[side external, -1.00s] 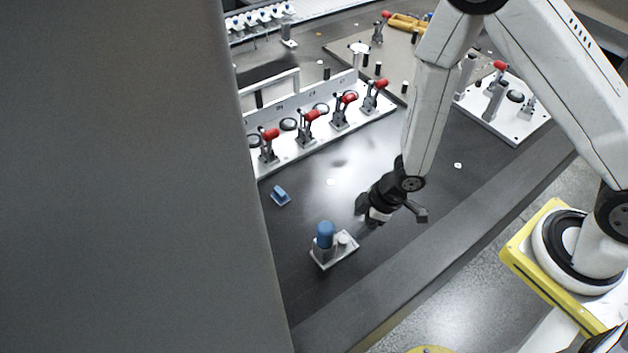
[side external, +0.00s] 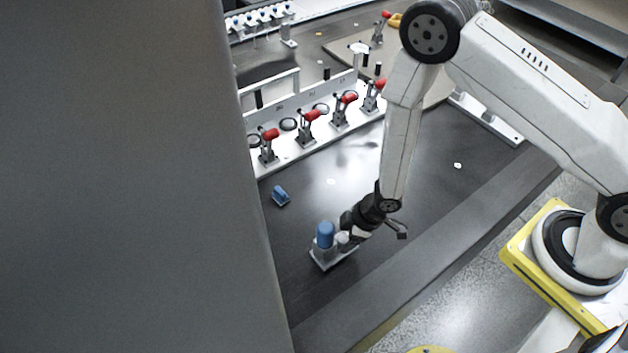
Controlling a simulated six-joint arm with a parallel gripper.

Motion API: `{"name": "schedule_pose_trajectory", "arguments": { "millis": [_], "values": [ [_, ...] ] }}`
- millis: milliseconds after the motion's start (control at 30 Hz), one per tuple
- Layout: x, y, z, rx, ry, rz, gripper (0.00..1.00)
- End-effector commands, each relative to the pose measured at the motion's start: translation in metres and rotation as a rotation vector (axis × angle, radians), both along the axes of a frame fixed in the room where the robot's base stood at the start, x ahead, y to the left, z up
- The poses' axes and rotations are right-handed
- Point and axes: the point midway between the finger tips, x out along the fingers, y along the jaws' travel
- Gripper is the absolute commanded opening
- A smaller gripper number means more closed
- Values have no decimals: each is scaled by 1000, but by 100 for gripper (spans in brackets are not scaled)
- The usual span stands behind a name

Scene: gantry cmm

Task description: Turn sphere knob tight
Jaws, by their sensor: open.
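A small light-grey plate (side external: 325,262) lies on the dark table and carries an upright blue rounded cylinder (side external: 325,233). Beside the cylinder on the same plate is a small pale round part (side external: 342,239), which looks like the sphere knob; it is small and now partly covered by my gripper. My gripper (side external: 345,232) is open, tilted down to the left, with its fingers right at the pale part, just right of the blue cylinder. I cannot tell whether the fingers touch the knob.
A small blue block (side external: 280,196) lies on the table up and left of the plate. A white rail (side external: 290,166) with several red-handled toggle clamps stands behind. A large grey panel (side external: 120,180) blocks the left of the view. The table right of my gripper is clear.

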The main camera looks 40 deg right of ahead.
Motion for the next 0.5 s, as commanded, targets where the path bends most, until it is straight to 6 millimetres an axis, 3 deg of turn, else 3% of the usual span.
{"name": "schedule_pose_trajectory", "arguments": {
  "millis": [367,400,500],
  "values": [
    [1,1,-3,0,-1,0,73],
    [1,1,-3,0,0,0,69],
    [1,1,-3,-1,-1,0,38]
  ]
}}
